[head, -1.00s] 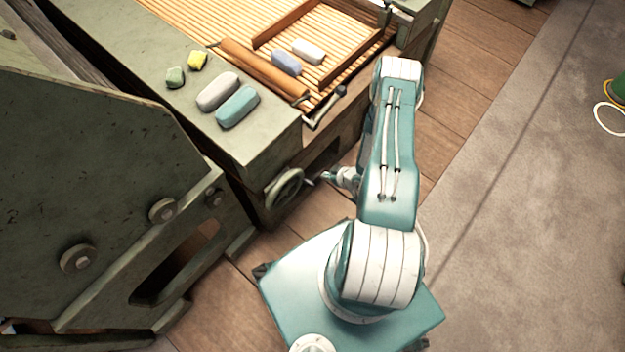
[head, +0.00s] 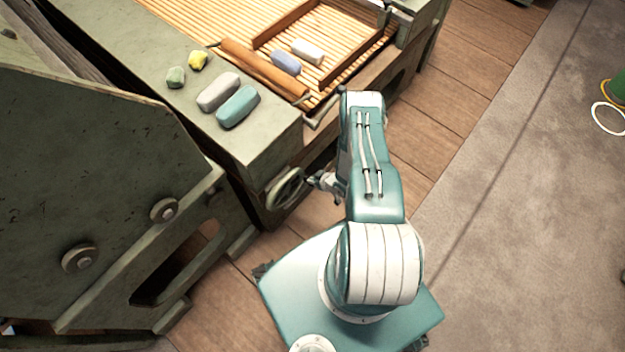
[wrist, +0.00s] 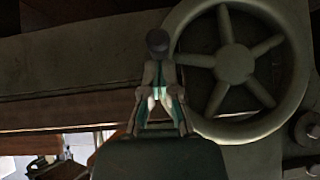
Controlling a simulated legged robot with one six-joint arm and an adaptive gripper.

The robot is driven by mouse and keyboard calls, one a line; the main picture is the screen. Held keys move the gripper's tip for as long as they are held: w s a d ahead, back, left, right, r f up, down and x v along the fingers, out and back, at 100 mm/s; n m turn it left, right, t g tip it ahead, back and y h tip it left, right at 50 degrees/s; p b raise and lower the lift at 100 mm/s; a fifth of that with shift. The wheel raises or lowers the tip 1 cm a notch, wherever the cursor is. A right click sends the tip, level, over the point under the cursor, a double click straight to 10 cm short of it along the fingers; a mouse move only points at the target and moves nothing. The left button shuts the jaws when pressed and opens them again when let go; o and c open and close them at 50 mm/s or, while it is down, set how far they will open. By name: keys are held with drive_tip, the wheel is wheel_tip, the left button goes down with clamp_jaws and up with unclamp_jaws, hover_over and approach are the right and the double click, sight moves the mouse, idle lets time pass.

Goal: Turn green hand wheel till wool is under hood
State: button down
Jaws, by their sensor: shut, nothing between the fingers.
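The green hand wheel (head: 287,188) is on the machine's side, left of my gripper (head: 311,181). In the wrist view the spoked wheel (wrist: 236,64) fills the upper right, and its dark round handle knob (wrist: 157,42) shows just beyond my fingertips. My gripper (wrist: 158,92) is shut and empty there; I cannot tell if it touches the knob. On the slatted apron (head: 215,20) lie a blue-violet wool piece (head: 286,62) and a white one (head: 307,51), inside a wooden frame. I cannot tell for certain which part is the hood.
A grey block (head: 218,92), a teal block (head: 238,106), a yellow lump (head: 198,60) and a green lump (head: 176,77) lie on the machine's top. A wooden roller (head: 262,70) and a crank (head: 323,110) are near.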

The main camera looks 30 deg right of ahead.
drive_tip(key=shift+s+a+f, duration=0.1)
drive_tip(key=shift+f, duration=2)
